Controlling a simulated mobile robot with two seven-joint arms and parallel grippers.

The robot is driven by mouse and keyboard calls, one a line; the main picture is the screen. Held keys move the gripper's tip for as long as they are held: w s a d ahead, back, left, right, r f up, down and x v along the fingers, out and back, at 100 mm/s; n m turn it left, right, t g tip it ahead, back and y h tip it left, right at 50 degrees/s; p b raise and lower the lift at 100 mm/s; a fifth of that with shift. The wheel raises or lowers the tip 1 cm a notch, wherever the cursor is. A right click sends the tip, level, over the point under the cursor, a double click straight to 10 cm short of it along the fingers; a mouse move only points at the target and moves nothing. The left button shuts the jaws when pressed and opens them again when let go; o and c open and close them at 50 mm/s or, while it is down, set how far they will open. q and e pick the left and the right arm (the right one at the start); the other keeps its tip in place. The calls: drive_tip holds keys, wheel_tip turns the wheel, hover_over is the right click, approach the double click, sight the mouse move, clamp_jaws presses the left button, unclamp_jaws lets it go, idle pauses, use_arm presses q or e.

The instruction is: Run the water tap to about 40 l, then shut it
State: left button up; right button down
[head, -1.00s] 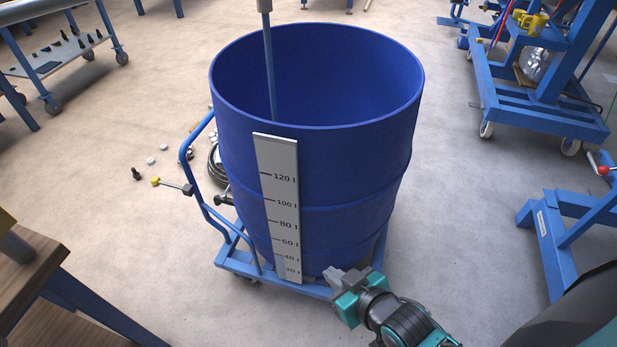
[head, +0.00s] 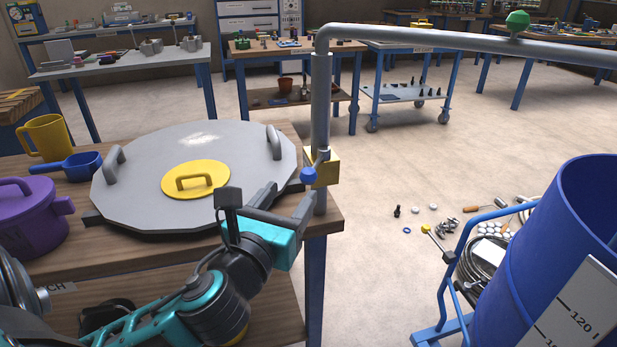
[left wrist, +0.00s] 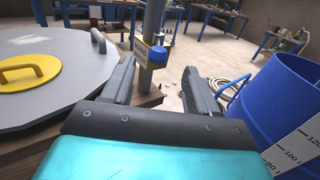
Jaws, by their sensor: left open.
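The water tap is a grey pipe (head: 320,110) rising beside the wooden table, with a yellow box and a blue knob (head: 309,174) on it. Its arm runs right, towards the blue drum (head: 560,250); the outlet is out of view. My left gripper (head: 287,198) is open and empty, just short of the knob. In the left wrist view the knob (left wrist: 157,55) shows beyond and between the fingers, apart from them. The drum's white scale (head: 575,315) shows only its upper marks, so the water level is hidden. My right gripper is out of view.
A grey lid (head: 130,190) with a yellow cap lies on the wooden table, left of my gripper. A purple pot (head: 35,215), yellow mug (head: 45,137) and blue scoop (head: 75,165) stand at left. Loose parts and a hose (head: 480,262) lie on the floor.

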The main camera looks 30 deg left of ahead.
sight(305, 174)
use_arm(q)
drive_tip(key=b+x, duration=0.1)
drive_tip(key=x, duration=0.8)
drive_tip(key=shift+w+a, duration=0.15)
drive_tip(key=shift+w, duration=0.1)
clamp_jaws()
